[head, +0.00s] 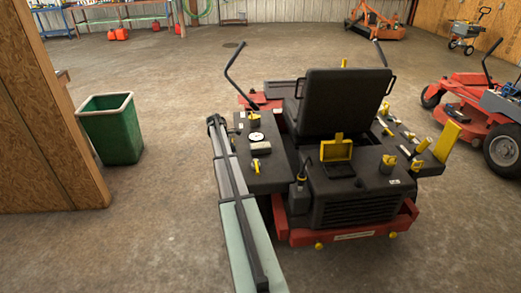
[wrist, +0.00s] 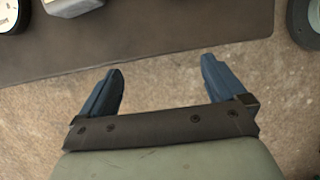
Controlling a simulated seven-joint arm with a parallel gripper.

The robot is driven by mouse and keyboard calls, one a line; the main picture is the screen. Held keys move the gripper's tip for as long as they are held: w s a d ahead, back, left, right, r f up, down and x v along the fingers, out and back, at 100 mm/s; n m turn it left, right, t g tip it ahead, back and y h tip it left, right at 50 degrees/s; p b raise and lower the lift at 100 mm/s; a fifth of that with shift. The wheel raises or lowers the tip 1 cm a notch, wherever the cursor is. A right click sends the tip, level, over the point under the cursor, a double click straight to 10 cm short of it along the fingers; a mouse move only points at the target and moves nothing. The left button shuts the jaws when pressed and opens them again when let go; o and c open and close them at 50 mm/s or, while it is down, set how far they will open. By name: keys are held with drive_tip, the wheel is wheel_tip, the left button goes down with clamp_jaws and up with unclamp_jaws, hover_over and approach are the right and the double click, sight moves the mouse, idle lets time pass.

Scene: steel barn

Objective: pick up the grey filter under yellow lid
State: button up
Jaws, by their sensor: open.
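The yellow lid (head: 337,150) stands raised at the back of the riding mower, behind its black seat, in the head view. Just below it is a small recess with a greyish thing (head: 338,170) in it, perhaps the filter; it is too small to make out. My gripper (head: 215,122) is at the left edge of the mower's left side panel, well to the left of the lid. In the wrist view my gripper (wrist: 163,76) is open and empty, its two blue fingers wide apart over bare floor. The lid and filter do not show there.
The mower's dark left panel (wrist: 170,25) borders the fingers and carries a round white dial (head: 257,136) and a grey block (head: 259,149). The black seat (head: 338,100) and control levers rise above. A green bin (head: 110,130) stands left. Open floor lies between.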

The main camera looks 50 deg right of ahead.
drive_tip(key=d+r, duration=1.1)
drive_tip(key=d, duration=0.1)
hover_over(259, 145)
drive_tip(key=w+a, duration=0.1)
drive_tip(key=a, duration=0.1)
drive_tip(key=shift+n+h, duration=0.3)
drive_tip(key=shift+n, duration=0.1)
wheel_tip(259, 145, down, 8)
drive_tip(key=shift+a+f, duration=0.1)
drive_tip(key=shift+d+x, duration=0.1)
drive_tip(key=shift+x, duration=1.15)
drive_tip(key=shift+d+x, duration=0.15)
drive_tip(key=shift+x, duration=1.1)
drive_tip(key=shift+w, duration=0.1)
drive_tip(key=c, duration=1.2)
drive_tip(key=shift+o, duration=0.2)
